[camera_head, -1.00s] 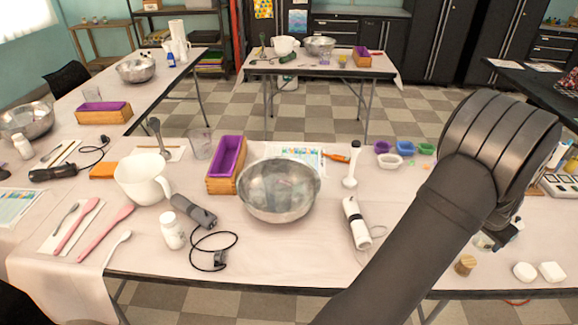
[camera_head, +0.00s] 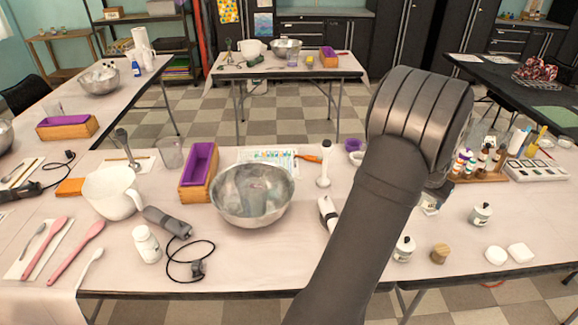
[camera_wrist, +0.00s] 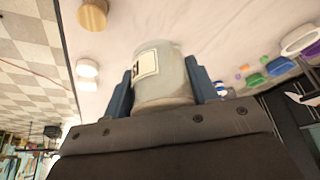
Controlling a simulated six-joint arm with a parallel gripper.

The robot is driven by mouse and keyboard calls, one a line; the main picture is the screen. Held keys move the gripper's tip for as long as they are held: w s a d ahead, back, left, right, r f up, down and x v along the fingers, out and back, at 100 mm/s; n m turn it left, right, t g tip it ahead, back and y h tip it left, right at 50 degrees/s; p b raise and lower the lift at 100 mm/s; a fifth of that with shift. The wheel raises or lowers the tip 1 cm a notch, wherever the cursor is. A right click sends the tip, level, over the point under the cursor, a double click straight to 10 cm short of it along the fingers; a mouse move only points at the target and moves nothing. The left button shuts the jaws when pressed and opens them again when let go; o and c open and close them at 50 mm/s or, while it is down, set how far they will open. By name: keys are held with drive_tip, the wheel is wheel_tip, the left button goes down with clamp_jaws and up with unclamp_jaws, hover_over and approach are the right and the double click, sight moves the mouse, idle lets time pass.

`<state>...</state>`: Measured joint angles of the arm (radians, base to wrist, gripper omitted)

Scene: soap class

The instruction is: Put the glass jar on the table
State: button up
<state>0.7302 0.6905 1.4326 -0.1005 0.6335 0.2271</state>
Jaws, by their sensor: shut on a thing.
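The glass jar (camera_wrist: 165,85), clear with a pale label, stands between the two blue fingers of my gripper (camera_wrist: 160,78) in the wrist view. The fingers are shut on its sides. In the head view my arm covers most of the gripper; a small labelled part of what looks like the held jar (camera_head: 429,203) shows below the wrist. The table (camera_head: 395,290) has a pale cover and lies beneath. I cannot tell whether the jar's base touches it.
Two small labelled jars (camera_head: 481,214) (camera_head: 404,250), a wooden lid (camera_head: 440,253) and white soap pieces (camera_head: 508,253) are on the right part of the table. A steel bowl (camera_head: 250,205) and a purple-lined wooden mold (camera_head: 192,180) are left.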

drive_tip(key=w+a+n+y, duration=0.15)
drive_tip(key=w+a, duration=0.45)
drive_tip(key=a, duration=0.7)
drive_tip(key=w+a+n+t, duration=0.1)
drive_tip(key=w+a+n, duration=0.35)
drive_tip(key=a, duration=0.75)
drive_tip(key=w+a+n+y, duration=0.1)
drive_tip(key=w+a, duration=0.6)
drive_tip(key=a, duration=0.6)
drive_tip(key=s+a+n+y, duration=0.15)
drive_tip(key=a+n, duration=0.25)
drive_tip(key=a, duration=2.1)
drive_tip(key=n+y, duration=0.2)
drive_tip(key=n, duration=0.4)
hover_over(115, 262)
drive_tip(key=s+d, duration=0.1)
drive_tip(key=shift+f, duration=1.35)
wheel_tip(115, 262, down, 13)
drive_tip(key=shift+s, duration=0.1)
drive_tip(key=shift+f, duration=0.2)
drive_tip(key=o, duration=1.4)
drive_tip(key=shift+c, duration=0.2)
